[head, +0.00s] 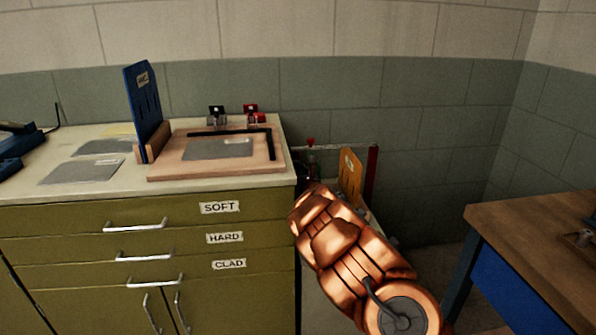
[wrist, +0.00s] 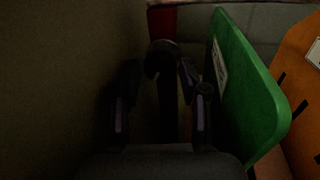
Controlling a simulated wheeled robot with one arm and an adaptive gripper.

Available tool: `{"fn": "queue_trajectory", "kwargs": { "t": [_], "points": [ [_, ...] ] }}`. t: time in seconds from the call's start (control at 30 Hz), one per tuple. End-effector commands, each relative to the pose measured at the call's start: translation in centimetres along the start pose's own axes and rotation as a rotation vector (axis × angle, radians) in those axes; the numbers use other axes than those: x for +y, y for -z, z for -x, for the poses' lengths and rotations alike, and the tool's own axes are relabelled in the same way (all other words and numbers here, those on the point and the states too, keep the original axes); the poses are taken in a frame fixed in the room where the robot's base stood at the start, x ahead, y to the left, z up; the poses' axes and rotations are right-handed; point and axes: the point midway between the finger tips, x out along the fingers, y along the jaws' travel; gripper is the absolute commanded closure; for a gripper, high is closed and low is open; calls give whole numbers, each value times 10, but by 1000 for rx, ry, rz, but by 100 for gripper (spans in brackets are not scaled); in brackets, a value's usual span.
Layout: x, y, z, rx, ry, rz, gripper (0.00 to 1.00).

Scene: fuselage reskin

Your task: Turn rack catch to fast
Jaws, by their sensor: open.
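In the wrist view my gripper (wrist: 160,105) is open, with one dark finger on each side. A dark bar with a rounded end (wrist: 162,58) shows between and just beyond the fingers. It may be the rack catch, but it is too dark to tell its setting or whether a finger touches it. A green panel (wrist: 245,90) stands close to the right finger, with an orange panel (wrist: 300,90) further right. In the head view the rack's red post (head: 372,165) and the orange panel (head: 350,175) show beyond my copper arm. My gripper is mostly hidden there.
An olive cabinet (head: 150,240) with labelled drawers stands left of my arm. On it are a blue panel (head: 145,105) and a wooden board (head: 160,170). A wooden-topped bench (head: 540,240) stands at the right. A dark wall-like surface (wrist: 60,90) lies left of my gripper.

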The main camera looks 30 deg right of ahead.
Motion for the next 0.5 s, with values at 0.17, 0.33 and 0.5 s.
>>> {"fn": "queue_trajectory", "kwargs": {
  "t": [0.17, 0.33, 0.5],
  "points": [
    [-1, -1, -6, 0, 2, -1, 56],
    [-1, -2, -8, -1, 2, 1, 56],
    [-1, -2, -8, -1, 2, 1, 56]
  ]
}}
